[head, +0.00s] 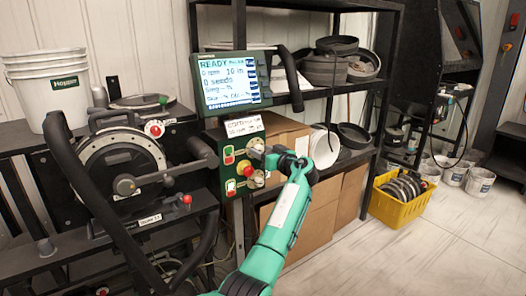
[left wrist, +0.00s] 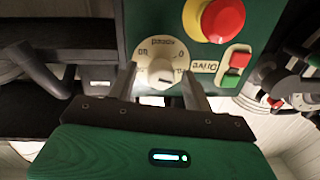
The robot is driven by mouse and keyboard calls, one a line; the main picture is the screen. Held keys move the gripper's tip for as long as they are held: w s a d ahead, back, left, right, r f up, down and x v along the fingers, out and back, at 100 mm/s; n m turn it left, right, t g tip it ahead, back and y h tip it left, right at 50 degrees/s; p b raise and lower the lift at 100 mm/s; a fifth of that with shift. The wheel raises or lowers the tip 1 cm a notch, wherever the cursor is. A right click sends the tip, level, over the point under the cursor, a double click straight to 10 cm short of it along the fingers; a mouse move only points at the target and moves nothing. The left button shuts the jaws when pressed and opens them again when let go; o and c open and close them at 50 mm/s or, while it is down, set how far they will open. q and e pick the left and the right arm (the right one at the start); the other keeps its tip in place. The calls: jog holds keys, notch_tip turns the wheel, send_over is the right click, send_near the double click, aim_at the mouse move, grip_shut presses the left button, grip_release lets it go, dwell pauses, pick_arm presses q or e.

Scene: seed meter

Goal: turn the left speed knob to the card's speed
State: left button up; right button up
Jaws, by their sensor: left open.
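The seed meter's green control panel (head: 238,160) carries an upper knob (head: 256,147) and a lower knob (head: 257,179). My left gripper (head: 268,157) is at the upper knob. In the left wrist view this pale round knob (left wrist: 160,69) sits between the open fingers (left wrist: 160,85), with a short dark mark near its lower edge. Its upside-down label appears to read "speed". I cannot tell whether the fingers touch it. The card (head: 243,125) is above the panel; its small writing is hard to read. My right gripper is out of view.
A screen (head: 231,82) showing "READY" stands above the panel. A red emergency stop (left wrist: 220,17) and red and green drive buttons (left wrist: 235,67) are close to the knob. The seed disc housing (head: 120,160) is at left. A yellow crate (head: 400,208) stands on the floor at right.

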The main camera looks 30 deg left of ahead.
pick_arm(q)
jog(key=c, duration=1)
jog(key=shift+o, duration=0.2)
